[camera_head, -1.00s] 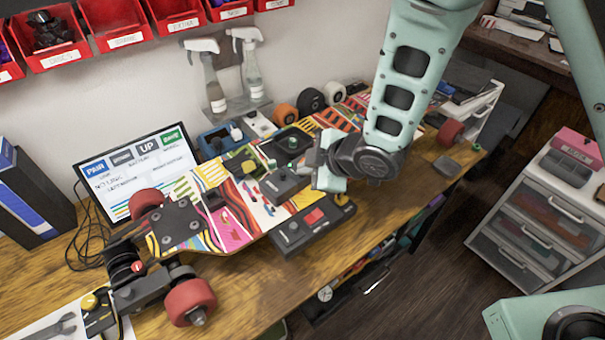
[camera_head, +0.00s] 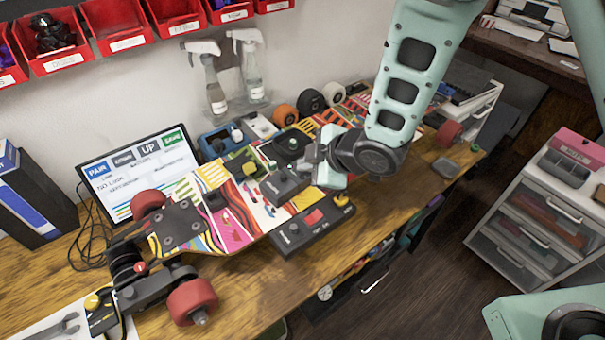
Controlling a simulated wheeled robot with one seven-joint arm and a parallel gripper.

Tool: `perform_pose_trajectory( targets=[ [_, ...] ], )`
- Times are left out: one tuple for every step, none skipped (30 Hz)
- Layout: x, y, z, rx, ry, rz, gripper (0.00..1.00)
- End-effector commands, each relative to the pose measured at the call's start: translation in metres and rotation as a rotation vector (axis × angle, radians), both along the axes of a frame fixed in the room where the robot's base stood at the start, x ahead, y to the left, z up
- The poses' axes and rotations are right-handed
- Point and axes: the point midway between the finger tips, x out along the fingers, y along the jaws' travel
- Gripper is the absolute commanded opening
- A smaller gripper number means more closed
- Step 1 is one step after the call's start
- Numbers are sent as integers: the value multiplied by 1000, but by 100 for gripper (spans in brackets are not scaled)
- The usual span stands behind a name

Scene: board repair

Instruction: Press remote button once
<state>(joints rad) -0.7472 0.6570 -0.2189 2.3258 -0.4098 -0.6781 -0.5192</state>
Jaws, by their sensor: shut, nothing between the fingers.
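A small dark grey box (camera_head: 284,187), which looks like a remote, lies on the colourful skateboard deck (camera_head: 236,222). A black controller (camera_head: 292,238) with a red button (camera_head: 314,217) and a yellow knob sits in front of the deck. A dark unit with a green-topped knob (camera_head: 292,143) stands behind. I cannot tell for certain which is the task's remote. My gripper (camera_head: 310,170) is shut and empty, just right of the dark grey box and close above the deck. Its fingertips are small and partly hidden, so I cannot tell whether they touch the box.
A screen (camera_head: 139,172) with blurred text leans at the back left. Spray bottles (camera_head: 213,88) stand by the wall under red bins (camera_head: 120,25). Red skateboard wheels (camera_head: 192,301) and a wrench (camera_head: 58,326) are at the front left. Bare wood shows at the front edge.

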Motion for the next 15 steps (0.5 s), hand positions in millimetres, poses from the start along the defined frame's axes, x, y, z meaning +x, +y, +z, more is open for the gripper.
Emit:
perform_pose_trajectory(
  targets=[
    [0, 0, 4, 1, -1, 0, 0],
    [0, 0, 6, 1, -1, 0, 0],
    [0, 0, 10, 1, -1, 0, 0],
    [0, 0, 13, 1, -1, 0, 0],
    [0, 0, 16, 2, -2, 0, 0],
    [0, 0, 20, 2, -2, 0, 0],
    [0, 0, 23, 2, -2, 0, 0],
    [0, 0, 26, 2, -2, 0, 0],
    [0, 0, 30, 1, -1, 0, 0],
    [0, 0, 33, 1, -1, 0, 0],
    [0, 0, 35, 1, -1, 0, 0],
    [0, 0, 39, 1, -1, 0, 0],
    [0, 0, 42, 1, -1, 0, 0],
    [0, 0, 45, 1, -1, 0, 0],
    [0, 0, 48, 1, -1, 0, 0]
  ],
)
